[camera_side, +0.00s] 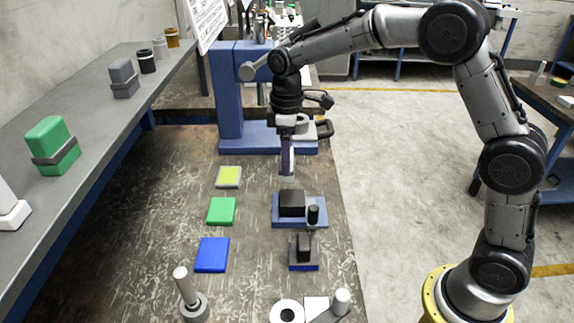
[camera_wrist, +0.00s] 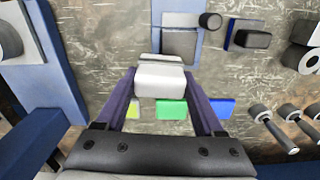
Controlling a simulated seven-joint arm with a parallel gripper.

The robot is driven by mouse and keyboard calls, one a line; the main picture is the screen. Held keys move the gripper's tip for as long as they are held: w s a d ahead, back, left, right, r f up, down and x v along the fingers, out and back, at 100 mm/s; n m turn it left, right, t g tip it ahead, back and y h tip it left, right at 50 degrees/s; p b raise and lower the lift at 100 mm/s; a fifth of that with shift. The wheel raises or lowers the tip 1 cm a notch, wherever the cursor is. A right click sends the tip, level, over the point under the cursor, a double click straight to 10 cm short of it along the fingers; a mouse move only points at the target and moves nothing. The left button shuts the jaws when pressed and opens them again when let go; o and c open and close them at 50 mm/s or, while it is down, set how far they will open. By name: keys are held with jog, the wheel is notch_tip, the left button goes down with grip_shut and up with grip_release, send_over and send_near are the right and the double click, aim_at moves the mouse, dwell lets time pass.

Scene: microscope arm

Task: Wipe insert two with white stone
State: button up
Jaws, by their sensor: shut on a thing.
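My gripper (camera_side: 287,174) points down above the bench, behind the blue fixture. It is shut on the white stone (camera_wrist: 160,78), a pale block held between both fingers in the wrist view (camera_wrist: 160,92). Only a small light edge of the stone (camera_side: 287,179) shows at the fingertips in the side view. A dark block (camera_side: 291,203) sits on a blue fixture (camera_side: 320,222) just in front of the gripper. A smaller dark block (camera_side: 304,248) on a blue base stands nearer the camera. No label shows which of these is insert two. Contact under the stone is hidden.
Yellow (camera_side: 228,177), green (camera_side: 221,211) and blue (camera_side: 212,254) pads lie left of the fixtures. A small dark post (camera_side: 313,214) stands on the fixture's right. A blue stand (camera_side: 231,100) rises behind. A left shelf (camera_side: 85,115) holds a green block (camera_side: 50,140) and other items.

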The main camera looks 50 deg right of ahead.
jog(key=shift+r, duration=1.95)
